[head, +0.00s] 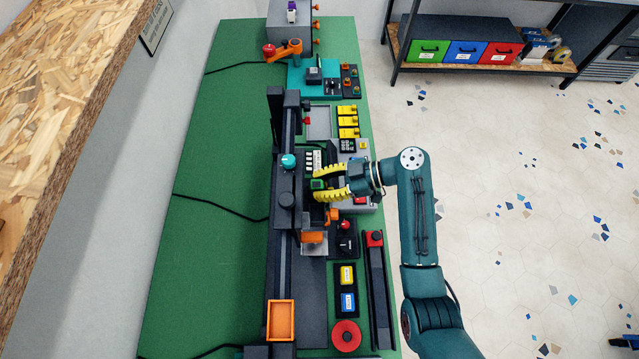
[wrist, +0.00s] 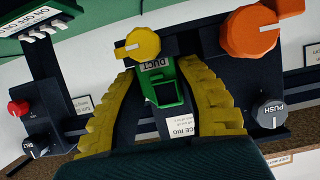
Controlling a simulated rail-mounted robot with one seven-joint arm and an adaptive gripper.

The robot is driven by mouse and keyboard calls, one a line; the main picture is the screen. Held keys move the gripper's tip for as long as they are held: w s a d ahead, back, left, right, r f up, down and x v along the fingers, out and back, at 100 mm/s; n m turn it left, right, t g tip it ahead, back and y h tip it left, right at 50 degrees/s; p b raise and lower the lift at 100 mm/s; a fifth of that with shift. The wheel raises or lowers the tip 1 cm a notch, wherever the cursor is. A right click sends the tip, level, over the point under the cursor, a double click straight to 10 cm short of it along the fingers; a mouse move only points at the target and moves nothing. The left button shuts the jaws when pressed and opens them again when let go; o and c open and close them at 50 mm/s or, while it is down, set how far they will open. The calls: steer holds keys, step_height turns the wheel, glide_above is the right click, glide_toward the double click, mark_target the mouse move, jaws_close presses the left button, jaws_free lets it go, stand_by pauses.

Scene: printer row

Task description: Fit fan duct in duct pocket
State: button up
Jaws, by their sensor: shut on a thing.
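The fan duct (wrist: 167,92) is a small green piece with a dark opening. It sits between the yellow fingers of my gripper (wrist: 158,74) in the wrist view. It also shows as a small green block in the head view, at the tips of my gripper (head: 319,184). My gripper is shut on it. A white label reading DUCT (wrist: 157,65) lies just beyond the duct, below a yellow knob (wrist: 142,44). The duct pocket cannot be made out; the duct and fingers cover the area by the label. I cannot tell whether the duct is seated or above the rig.
An orange knob (wrist: 249,32) and a grey PUSH knob (wrist: 270,114) flank the right finger. A dark rail (head: 285,240) runs along the bench left of my gripper, with a teal ball (head: 288,160) near it. The green bench top (head: 205,150) is mostly clear at left.

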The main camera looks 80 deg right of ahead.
steer(key=shift+f, duration=0.15)
steer(key=o, duration=0.9)
steer(key=v, duration=1.2)
steer(key=shift+d, duration=0.1)
